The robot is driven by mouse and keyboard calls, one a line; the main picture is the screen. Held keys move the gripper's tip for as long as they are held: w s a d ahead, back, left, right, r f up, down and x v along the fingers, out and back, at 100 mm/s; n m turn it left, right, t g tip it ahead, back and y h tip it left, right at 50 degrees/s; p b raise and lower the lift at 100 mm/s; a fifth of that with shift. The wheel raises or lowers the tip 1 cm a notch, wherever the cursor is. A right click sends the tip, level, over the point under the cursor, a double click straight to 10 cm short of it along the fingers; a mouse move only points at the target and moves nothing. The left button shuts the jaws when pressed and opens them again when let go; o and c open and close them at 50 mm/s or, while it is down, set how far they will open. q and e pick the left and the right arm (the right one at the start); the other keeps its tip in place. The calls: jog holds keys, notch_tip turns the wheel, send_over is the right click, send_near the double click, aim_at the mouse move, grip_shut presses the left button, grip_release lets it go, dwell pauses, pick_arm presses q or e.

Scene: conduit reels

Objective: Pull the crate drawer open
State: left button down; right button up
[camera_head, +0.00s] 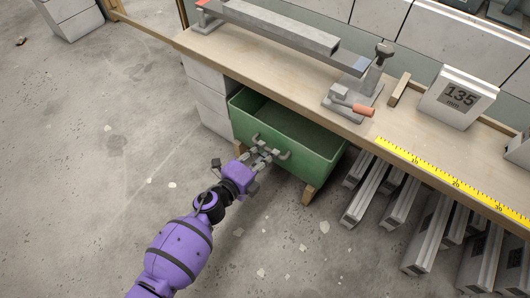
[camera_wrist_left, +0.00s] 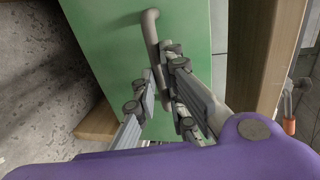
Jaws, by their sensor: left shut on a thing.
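The green crate drawer (camera_head: 318,150) is under the wooden workbench in the head view, pulled partly out so that its empty-looking inside shows. Its grey bar handle (camera_head: 271,147) is on the front face. My left gripper (camera_head: 264,151) is at the front, with its fingers shut on the handle. In the left wrist view the handle (camera_wrist_left: 151,30) runs down the green front (camera_wrist_left: 100,30) between the fingertips of my left gripper (camera_wrist_left: 162,70). The fingers hide the lower part of the handle there. My right gripper is in neither view.
Grey channel pieces (camera_head: 402,205) lie under the bench to the right. The concrete floor (camera_head: 110,170) at left is mostly clear.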

pick_arm(q)
jog(key=f+p+v, duration=0.1)
jog(key=f+v, duration=0.1)
jog(key=v, duration=0.9)
jog(key=f+p+v, duration=0.2)
jog(key=v, duration=0.9)
jog(key=shift+s+a+f, duration=0.3)
jog(key=shift+s+a, duration=0.1)
jog(key=shift+s, duration=0.2)
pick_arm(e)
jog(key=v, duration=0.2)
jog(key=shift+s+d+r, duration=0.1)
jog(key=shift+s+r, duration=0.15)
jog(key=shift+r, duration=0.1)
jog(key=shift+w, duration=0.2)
pick_arm(q)
jog(key=c, duration=1.8)
grip_release()
jog(key=v, duration=1.2)
jog(key=shift+f, duration=0.1)
